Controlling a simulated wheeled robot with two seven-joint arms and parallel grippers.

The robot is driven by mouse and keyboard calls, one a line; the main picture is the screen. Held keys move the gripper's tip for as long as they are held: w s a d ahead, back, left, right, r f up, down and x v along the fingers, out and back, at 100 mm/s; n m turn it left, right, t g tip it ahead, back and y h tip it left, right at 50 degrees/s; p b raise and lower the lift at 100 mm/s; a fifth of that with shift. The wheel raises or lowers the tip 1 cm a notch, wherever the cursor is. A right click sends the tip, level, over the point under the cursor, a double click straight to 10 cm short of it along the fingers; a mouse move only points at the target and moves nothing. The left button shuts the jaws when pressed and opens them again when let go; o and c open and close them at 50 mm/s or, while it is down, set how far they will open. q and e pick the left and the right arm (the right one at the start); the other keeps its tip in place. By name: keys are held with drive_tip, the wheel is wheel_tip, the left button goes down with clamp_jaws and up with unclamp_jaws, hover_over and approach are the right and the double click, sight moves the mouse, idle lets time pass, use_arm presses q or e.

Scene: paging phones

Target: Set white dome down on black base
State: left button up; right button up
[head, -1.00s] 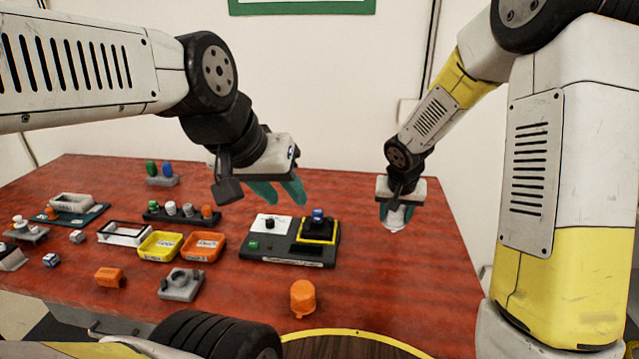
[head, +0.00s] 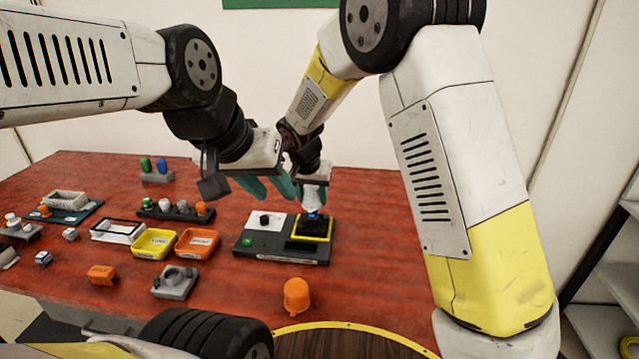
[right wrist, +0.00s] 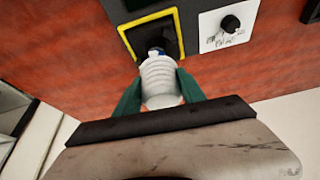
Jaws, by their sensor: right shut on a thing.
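The white dome (head: 314,196) is held in my right gripper (head: 311,187), above the black base (head: 306,229) inside a yellow square frame. A small blue-and-white piece (head: 312,214) sits on the base, directly under the dome. In the right wrist view, the ribbed white dome (right wrist: 161,82) is between the teal fingers of my right gripper (right wrist: 160,92), with the black base (right wrist: 138,42) just beyond. I cannot tell whether the dome touches the blue piece. My left gripper (head: 268,187) hangs open and empty, close left of the right gripper.
The dark console (head: 270,253) carries a white panel with a black knob (head: 264,219) and a green button (head: 247,241). Yellow (head: 154,255) and orange (head: 181,251) trays stand to its left. An orange domed piece (head: 296,296) stands in front. The table right of the console is clear.

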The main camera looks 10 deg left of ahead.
sight(312, 208)
drive_tip(key=shift+s+f, duration=0.15)
drive_tip(key=shift+s, duration=0.05)
idle(0.3)
drive_tip(key=shift+f, duration=1.55)
idle(1.9)
drive_tip(key=shift+f, duration=0.35)
drive_tip(key=shift+f, duration=0.7)
idle(0.8)
drive_tip(key=o, duration=1.4)
drive_tip(key=o, duration=0.4)
drive_tip(key=shift+c, duration=0.2)
